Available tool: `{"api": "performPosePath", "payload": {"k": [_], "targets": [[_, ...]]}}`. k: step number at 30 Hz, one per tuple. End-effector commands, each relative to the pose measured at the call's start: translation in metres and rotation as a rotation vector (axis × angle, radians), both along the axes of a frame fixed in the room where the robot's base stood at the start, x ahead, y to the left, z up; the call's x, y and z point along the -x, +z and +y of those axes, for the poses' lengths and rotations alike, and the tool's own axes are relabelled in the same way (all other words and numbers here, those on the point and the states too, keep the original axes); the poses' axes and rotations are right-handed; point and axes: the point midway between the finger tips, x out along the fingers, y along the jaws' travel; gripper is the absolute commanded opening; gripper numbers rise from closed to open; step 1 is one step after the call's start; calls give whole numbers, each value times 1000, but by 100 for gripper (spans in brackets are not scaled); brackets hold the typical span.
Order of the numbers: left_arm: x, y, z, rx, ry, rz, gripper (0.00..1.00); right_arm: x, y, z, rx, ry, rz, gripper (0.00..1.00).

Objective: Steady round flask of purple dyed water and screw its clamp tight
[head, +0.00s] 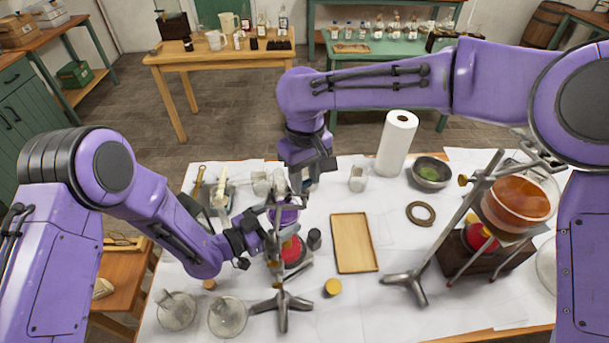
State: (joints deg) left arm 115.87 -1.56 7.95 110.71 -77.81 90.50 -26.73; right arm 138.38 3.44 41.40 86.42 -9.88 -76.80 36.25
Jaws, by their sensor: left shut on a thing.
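The round flask of purple dyed water (289,216) is partly hidden behind the rod of a metal stand (281,301) on the white-covered table. The flask's clamp is near the top of the rod, and its screw is too small to make out. My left gripper (264,237) comes in from the left at the flask and is shut, it seems on the flask; its fingertips are hard to see. My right gripper (304,184) points down from above, close to the top of the stand and the clamp. Its fingers are dark and overlap the clamp, so its opening is unclear.
A red burner (293,251) is below the flask. A wooden tray (353,243) lies to the right, with a paper towel roll (396,143) behind. Glass vessels (228,317) stand at front left.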

Motion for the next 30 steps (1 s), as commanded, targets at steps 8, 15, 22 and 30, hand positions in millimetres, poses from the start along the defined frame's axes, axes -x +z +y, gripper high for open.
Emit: {"api": "performPosePath", "payload": {"k": [8, 15, 22, 30], "targets": [[0, 0, 0, 0, 0, 0, 68, 1, 0, 1, -2, 14, 1, 8], [0, 0, 0, 0, -1, 0, 68, 1, 1, 1, 0, 111, 0, 8], [0, 0, 0, 0, -1, 0, 68, 1, 1, 2, -1, 284, 1, 8], [0, 0, -1, -1, -1, 1, 68, 1, 1, 2, -2, 487, 1, 8]]}}
